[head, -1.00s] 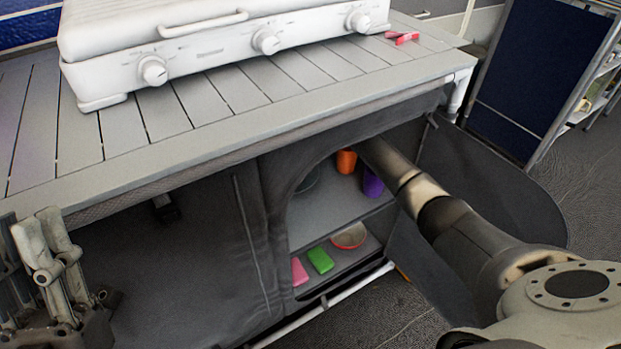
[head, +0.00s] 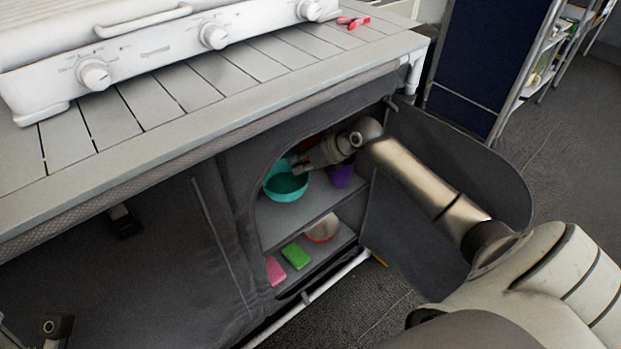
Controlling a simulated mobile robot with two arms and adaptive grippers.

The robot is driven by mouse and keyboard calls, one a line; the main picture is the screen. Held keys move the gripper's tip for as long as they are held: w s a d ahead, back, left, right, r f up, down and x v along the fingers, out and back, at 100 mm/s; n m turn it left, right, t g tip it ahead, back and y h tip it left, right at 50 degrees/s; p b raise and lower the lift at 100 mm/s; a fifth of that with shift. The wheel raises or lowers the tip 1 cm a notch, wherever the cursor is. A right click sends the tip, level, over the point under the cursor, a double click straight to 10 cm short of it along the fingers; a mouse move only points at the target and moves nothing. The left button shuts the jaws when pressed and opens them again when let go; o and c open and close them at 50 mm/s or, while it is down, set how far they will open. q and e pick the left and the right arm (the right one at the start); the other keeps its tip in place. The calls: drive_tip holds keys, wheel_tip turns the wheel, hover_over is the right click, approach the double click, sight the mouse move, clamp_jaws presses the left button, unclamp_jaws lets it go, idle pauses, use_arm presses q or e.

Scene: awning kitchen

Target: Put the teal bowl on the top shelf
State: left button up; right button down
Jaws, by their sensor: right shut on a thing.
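The teal bowl (head: 283,193) is inside the fabric cupboard under the counter, at the left of its upper compartment. My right gripper (head: 297,165) reaches in through the arched opening and is shut on the bowl's rim. The bowl is over the top shelf (head: 310,210); I cannot tell whether its base touches it. A purple cup (head: 341,175) stands to the right on that shelf, partly behind my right wrist. Only a small part of my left gripper (head: 55,328) shows at the bottom left, and its jaws cannot be judged.
The lower shelf holds a pink block (head: 274,270), a green block (head: 296,255) and a red-rimmed bowl (head: 322,229). An orange-red thing is mostly hidden behind my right gripper. The cupboard flap (head: 455,170) hangs open on the right. A white grill (head: 150,45) stands on the slatted counter.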

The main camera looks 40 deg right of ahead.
drive_tip(key=shift+s+d, duration=0.3)
drive_tip(key=shift+s, duration=0.45)
drive_tip(key=shift+s+d, duration=0.25)
drive_tip(key=shift+s, duration=0.5)
wheel_tip(320, 180, down, 4)
drive_tip(key=shift+r+b, duration=0.15)
drive_tip(key=shift+b, duration=1.05)
drive_tip(key=shift+r, duration=0.15)
drive_tip(key=c, duration=2)
unclamp_jaws()
drive_tip(key=o, duration=0.4)
drive_tip(key=shift+o, duration=0.2)
